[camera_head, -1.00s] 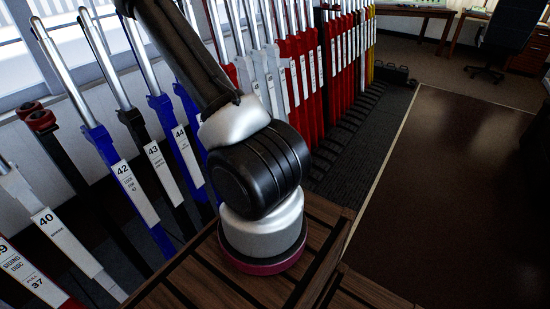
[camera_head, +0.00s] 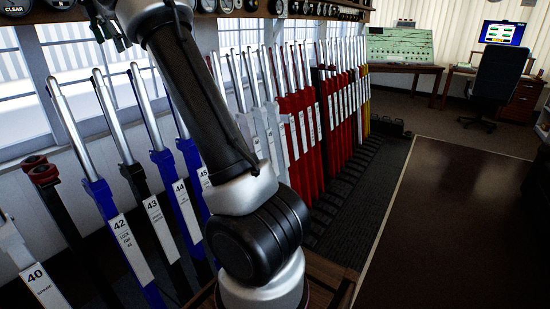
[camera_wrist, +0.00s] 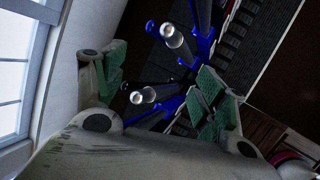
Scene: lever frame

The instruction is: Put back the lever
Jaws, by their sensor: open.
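A row of numbered levers with silver handles stands in a frame. In the head view, blue lever 42 (camera_head: 113,230), black lever 43 (camera_head: 150,205) and blue lever 44 (camera_head: 181,195) lean up left of my arm. My gripper (camera_wrist: 158,88) is open in the wrist view, with green pads on its fingers. A silver handle end (camera_wrist: 145,96) shows between the fingers, with no visible grip on it. A second handle (camera_wrist: 175,40) stands beyond it, near blue lever parts. I cannot tell which numbers these two bear. My arm hides part of the row in the head view.
White lever 40 (camera_head: 38,285) stands at the left, and red levers (camera_head: 300,130) fill the row farther right. Windows (camera_head: 75,70) are behind the levers. A desk with a panel (camera_head: 400,45) and a chair (camera_head: 500,75) stand at the back. Brown floor (camera_head: 450,220) is clear at right.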

